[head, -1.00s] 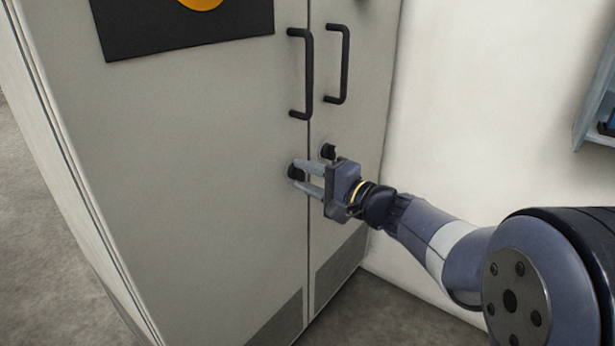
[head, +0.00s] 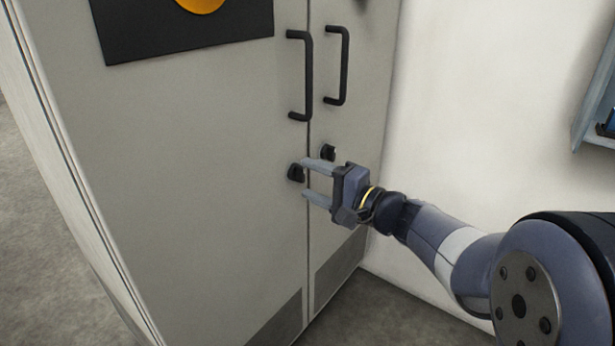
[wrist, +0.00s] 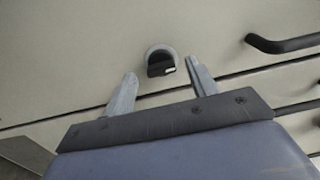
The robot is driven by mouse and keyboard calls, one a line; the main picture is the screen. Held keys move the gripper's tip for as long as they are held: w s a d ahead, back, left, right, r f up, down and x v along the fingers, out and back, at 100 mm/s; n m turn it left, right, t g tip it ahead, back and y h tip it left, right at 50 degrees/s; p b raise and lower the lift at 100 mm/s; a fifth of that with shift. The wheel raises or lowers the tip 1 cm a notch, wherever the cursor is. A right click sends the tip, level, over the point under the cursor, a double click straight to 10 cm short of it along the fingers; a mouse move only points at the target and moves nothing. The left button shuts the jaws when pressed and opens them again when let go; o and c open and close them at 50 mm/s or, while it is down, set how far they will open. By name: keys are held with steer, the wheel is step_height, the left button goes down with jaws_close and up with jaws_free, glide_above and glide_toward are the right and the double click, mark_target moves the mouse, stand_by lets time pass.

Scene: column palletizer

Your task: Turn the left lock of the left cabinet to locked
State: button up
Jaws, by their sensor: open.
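The left lock (head: 296,172) is a black knob on the left door of the grey cabinet (head: 200,200), beside the seam. In the wrist view the left lock (wrist: 160,63) sits on a round light plate. A white mark is at its right end, on the side toward the handles. My gripper (head: 305,179) is open and empty. Its fingers point at the left lock from just off the door, one to each side of the knob in the wrist view, with the tips seeming apart from it.
The right lock (head: 328,152) is on the right door, close to my upper finger. Two black handles, left (head: 303,78) and right (head: 340,65), stand out above the locks. A white wall (head: 470,110) is at the right, with a blue-grey shelf (head: 595,110).

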steer(key=p+v, duration=0.2)
steer(key=v, duration=0.7)
steer(key=shift+a, duration=0.15)
steer(key=b+x, duration=0.3)
steer(key=x, duration=0.8)
